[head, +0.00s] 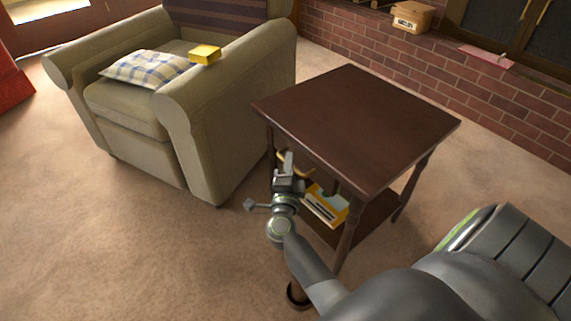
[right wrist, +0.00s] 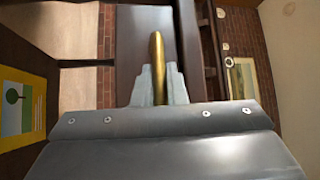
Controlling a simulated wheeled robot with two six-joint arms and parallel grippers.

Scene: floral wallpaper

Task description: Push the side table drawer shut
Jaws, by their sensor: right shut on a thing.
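The dark wood side table (head: 365,115) stands right of the armchair. My right gripper (head: 288,160) is at its near left side, just below the tabletop edge. In the right wrist view, the fingers are shut on a gold drawer handle (right wrist: 157,55). The dark drawer front (right wrist: 133,45) shows behind the handle in that view. In the head view the tabletop and my gripper hide most of the drawer, so I cannot tell how far out it is. My left gripper is not in view.
A yellow book or box (head: 326,205) lies on the table's lower shelf. The beige armchair (head: 190,110) with a checked cushion (head: 148,69) and a yellow block (head: 205,53) stands close on the left. A brick wall is behind. Carpet in front is clear.

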